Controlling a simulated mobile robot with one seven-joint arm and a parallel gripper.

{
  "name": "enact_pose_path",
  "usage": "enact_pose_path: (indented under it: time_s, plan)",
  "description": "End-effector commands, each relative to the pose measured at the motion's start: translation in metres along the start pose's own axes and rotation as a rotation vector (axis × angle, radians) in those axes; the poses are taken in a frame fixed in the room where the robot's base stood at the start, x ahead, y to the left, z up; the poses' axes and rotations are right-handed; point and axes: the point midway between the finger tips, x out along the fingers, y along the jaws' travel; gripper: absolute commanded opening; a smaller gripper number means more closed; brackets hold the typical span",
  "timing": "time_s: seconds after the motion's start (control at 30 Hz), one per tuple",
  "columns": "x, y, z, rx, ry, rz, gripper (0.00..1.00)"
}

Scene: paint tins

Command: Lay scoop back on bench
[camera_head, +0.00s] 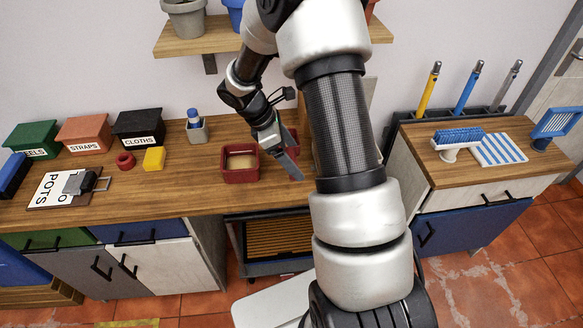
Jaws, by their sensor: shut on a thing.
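My gripper (270,143) is shut on the scoop, above the wooden bench (190,185) and just right of a red open box (241,176). The part of the scoop (288,165) that shows is a grey, narrow, flat piece slanting down to the right from the fingers, over the bench's front part. The rest of the scoop is hidden by the gripper. I cannot tell whether its lower end touches the bench top. The red box holds something tan.
The bench between block and red box is clear. My arm hides the bench's right end.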

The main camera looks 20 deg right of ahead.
Motion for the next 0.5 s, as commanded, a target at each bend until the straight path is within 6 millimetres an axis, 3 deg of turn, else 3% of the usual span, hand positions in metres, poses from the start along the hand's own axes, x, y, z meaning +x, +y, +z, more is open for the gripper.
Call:
enact_pose_path:
  time_s: [0.1, 0.5]
  plan:
    - [0.02, 0.0, -0.01, -0.001, -0.001, -0.002, 0.62]
    - [0.058, 0.0, -0.03, 0.001, -0.001, -0.003, 0.62]
